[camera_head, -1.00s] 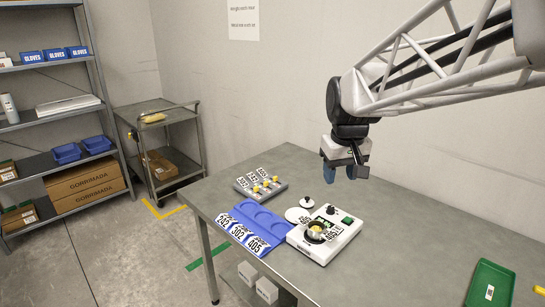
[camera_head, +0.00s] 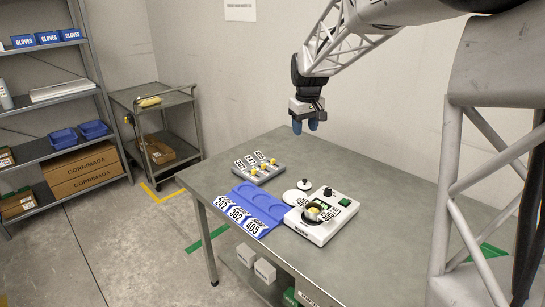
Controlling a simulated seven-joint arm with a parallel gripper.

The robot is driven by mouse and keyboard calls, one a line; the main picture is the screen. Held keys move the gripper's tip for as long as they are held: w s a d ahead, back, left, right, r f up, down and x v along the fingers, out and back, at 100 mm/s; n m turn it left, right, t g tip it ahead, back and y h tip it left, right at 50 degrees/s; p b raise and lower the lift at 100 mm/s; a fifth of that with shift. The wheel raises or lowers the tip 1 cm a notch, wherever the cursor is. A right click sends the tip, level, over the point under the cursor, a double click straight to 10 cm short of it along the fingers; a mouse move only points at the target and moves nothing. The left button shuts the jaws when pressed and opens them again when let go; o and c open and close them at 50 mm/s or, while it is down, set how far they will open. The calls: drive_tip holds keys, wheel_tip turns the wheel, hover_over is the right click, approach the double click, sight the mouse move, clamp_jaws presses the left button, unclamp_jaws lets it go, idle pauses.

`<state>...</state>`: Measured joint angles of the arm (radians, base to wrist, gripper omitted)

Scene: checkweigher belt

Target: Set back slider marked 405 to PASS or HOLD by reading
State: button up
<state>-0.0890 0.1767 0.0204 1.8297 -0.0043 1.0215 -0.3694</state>
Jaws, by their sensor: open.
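A grey slider block (camera_head: 262,172) sits at the table's far left edge, with several yellow knobs in a row. Upright number tags stand behind them; the rightmost tag (camera_head: 260,156) appears to read 405. The knobs' settings are too small to read. A white scale (camera_head: 318,231) stands to the right, with a metal cup (camera_head: 313,213) on it holding something yellow. A tag by the cup seems to read 405. The scale's green display (camera_head: 344,202) is too small to read. My gripper (camera_head: 304,127) is open and empty, in the air above and right of the slider block.
A blue tray (camera_head: 263,204) with round recesses and tags 242, 302 and 405 lies left of the scale. A white lid with a black knob (camera_head: 304,184) and a white disc (camera_head: 295,197) lie behind. The grey table (camera_head: 390,255) is bare in front right.

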drive_tip(key=w+a+f+n, duration=0.1)
drive_tip(key=w+a+f, duration=0.1)
drive_tip(key=w+f, duration=0.35)
drive_tip(key=w+a+f+n, duration=0.1)
drive_tip(key=w+a+f, duration=0.1)
drive_tip(key=w, duration=0.7)
drive_tip(key=n+g, duration=0.1)
drive_tip(key=n, duration=0.1)
approach(273, 159)
drive_tip(key=shift+s+d+f, duration=0.15)
drive_tip(key=shift+s+f, duration=0.2)
drive_tip(key=shift+s, duration=0.05)
drive_tip(key=shift+w+a+f, duration=0.2)
drive_tip(key=shift+w+f, duration=0.2)
drive_tip(key=shift+f, duration=0.05)
drive_tip(key=shift+f, duration=0.15)
drive_tip(key=shift+f, duration=3.75)
drive_tip(key=shift+c, duration=0.2)
clamp_jaws()
